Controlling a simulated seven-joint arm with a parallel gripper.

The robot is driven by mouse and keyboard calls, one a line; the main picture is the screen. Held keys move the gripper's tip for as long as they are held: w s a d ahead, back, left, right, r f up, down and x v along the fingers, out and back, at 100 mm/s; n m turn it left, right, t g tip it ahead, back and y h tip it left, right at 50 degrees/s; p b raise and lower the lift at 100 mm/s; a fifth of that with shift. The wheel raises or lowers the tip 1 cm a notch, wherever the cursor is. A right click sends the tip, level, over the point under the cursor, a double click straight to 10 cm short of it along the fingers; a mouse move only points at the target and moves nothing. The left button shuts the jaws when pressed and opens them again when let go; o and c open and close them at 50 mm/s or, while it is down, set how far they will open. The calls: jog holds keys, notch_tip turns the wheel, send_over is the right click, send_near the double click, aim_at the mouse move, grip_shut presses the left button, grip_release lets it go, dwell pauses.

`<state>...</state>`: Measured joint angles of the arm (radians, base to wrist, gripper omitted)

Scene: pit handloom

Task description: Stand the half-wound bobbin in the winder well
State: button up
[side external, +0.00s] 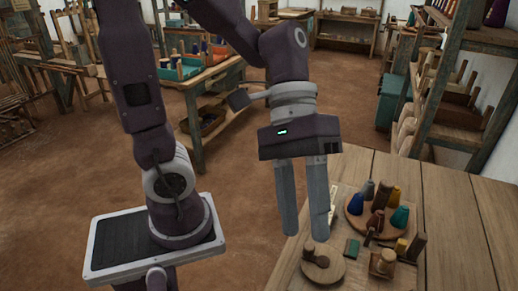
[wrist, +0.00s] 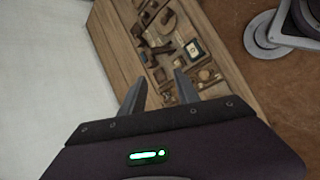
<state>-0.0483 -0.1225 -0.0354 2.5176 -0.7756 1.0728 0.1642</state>
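My gripper (side external: 305,237) is open and empty, its two long grey fingers pointing down near the front left edge of the wooden table. It also shows in the wrist view (wrist: 160,76), with the fingers apart and small items beyond them. I cannot tell for certain which piece is the half-wound bobbin. A dark red wound piece (side external: 375,222) stands among the cones on the round board (side external: 355,222). A wooden block with a round piece on top (side external: 383,263) sits near the front. A small round wooden disc with a knob (side external: 321,262) lies below my fingers. The winder well is not clearly identifiable.
Coloured cones (side external: 399,217) and upright wooden pieces (side external: 417,246) crowd the work area. A small green block (side external: 352,248) lies beside the disc. The table's right side (side external: 485,210) is bare. Tall shelves (side external: 455,100) stand behind it.

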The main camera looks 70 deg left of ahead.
jog(key=s+a+r+m+t+y, duration=0.1)
jog(key=a+m+t+y, duration=0.1)
jog(key=a, duration=0.4)
jog(key=a+r+m+t+y, duration=0.1)
jog(key=a+m+t+y, duration=0.1)
jog(key=a+t+y, duration=0.3)
jog(key=shift+s+a+r+y, duration=0.3)
jog(key=shift+s+a, duration=0.1)
jog(key=shift+a, duration=0.65)
